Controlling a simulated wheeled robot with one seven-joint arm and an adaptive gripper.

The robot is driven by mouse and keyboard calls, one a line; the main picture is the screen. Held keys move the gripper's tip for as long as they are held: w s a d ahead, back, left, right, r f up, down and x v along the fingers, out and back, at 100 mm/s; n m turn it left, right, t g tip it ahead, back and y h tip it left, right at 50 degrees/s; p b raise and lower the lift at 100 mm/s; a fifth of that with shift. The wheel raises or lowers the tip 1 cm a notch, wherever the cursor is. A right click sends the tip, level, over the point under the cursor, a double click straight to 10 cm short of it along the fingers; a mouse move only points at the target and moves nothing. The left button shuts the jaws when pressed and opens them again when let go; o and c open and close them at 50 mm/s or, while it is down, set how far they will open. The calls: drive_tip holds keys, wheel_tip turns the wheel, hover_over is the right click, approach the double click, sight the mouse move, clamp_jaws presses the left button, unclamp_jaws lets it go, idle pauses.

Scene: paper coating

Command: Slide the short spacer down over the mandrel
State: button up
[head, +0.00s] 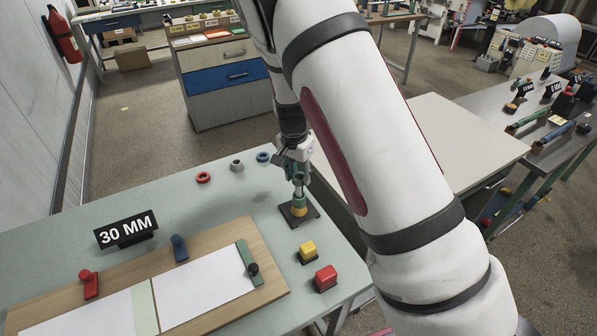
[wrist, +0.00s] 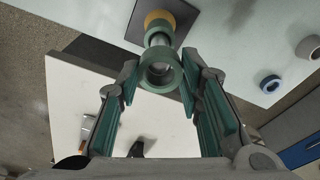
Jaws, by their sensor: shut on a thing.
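The mandrel (wrist: 159,43) stands upright on a dark square base plate (head: 286,217) near the table's right edge. A yellow-orange ring (head: 299,210) sits around its foot, and a green ring shows just above that in the wrist view (wrist: 157,32). My gripper (head: 299,180) is above the base. Its green-padded fingers (wrist: 160,86) are shut on a green ring, the short spacer (wrist: 160,66), nearer the camera. The spacer is lined up with the mandrel; I cannot tell how far the mandrel's top is inside its hole.
Red (head: 203,177), grey (head: 237,165) and blue (head: 263,157) rings lie behind the base, to its left. Yellow (head: 308,249) and red (head: 326,276) blocks stand in front. A wooden board (head: 265,262) with paper and a "30 MM" sign (head: 126,230) are to the left.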

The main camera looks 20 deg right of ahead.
drive_tip(key=shift+f, duration=1.05)
drive_tip(key=o, duration=1.2)
drive_tip(key=shift+c, duration=0.2)
wheel_tip(320, 180, up, 12)
drive_tip(key=a, duration=0.1)
drive_tip(key=shift+s, duration=0.4)
drive_tip(key=shift+a, duration=0.1)
wheel_tip(320, 180, up, 7)
drive_tip(key=n+y+b, duration=0.1)
drive_tip(key=n, duration=0.1)
hover_over(295, 180)
drive_tip(key=s, duration=0.4)
drive_tip(key=s+r+n+t+y+b, duration=0.1)
drive_tip(key=s+r+n+t, duration=0.3)
drive_tip(key=s+r, duration=0.75)
drive_tip(key=s+d+n+b, duration=0.1)
drive_tip(key=s+n, duration=0.3)
drive_tip(key=s, duration=0.7)
drive_tip(key=shift+d+f+n+t+h, duration=0.25)
drive_tip(key=shift+f+n+t+h, duration=0.15)
